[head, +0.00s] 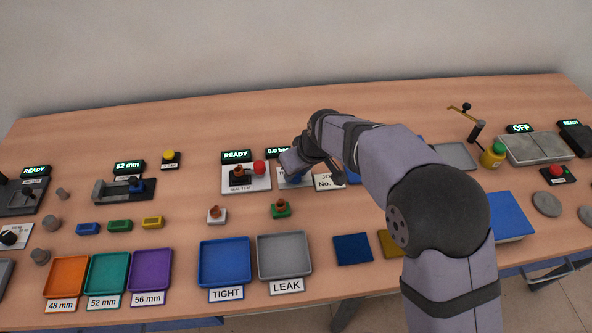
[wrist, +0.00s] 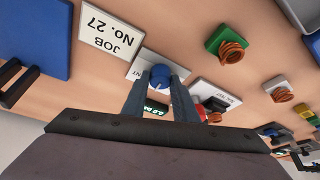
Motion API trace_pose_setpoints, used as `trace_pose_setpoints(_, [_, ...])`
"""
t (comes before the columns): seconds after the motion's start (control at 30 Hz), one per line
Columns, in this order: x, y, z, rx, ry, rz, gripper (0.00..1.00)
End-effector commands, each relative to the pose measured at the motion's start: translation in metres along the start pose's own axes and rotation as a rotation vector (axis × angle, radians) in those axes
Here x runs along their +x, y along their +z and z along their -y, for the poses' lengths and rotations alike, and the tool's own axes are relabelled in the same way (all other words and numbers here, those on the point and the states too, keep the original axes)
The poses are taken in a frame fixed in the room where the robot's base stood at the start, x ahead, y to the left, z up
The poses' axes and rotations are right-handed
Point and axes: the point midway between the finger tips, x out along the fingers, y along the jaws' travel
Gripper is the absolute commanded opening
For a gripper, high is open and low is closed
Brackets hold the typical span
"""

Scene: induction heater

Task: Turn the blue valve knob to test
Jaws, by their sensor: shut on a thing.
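The blue valve knob (wrist: 160,76) sits on a white labelled plate (wrist: 143,64) in the wrist view. Its round top with a pale pointer mark faces the camera. My gripper (wrist: 157,88) is shut on the knob, one finger on each side. The plate's lettering is partly covered, so I cannot read which position the pointer is at. In the head view my gripper (head: 296,160) is over the white plate (head: 295,180), and my arm hides most of the knob.
Left of the plate stands the leak test station (head: 246,178) with a red button (head: 260,167) and a READY display (head: 236,156). A JOB No. 27 card (wrist: 111,38) lies beside the knob plate. Blue TIGHT (head: 224,263) and grey LEAK (head: 284,257) trays lie in front.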

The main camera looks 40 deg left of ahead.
Motion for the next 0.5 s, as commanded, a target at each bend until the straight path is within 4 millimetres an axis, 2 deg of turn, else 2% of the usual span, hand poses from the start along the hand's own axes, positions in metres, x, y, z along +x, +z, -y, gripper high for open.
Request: trace_pose_setpoints(0.5, [0.0013, -0.0017, -0.0036, -0.434, -0.180, 0.009, 0.04])
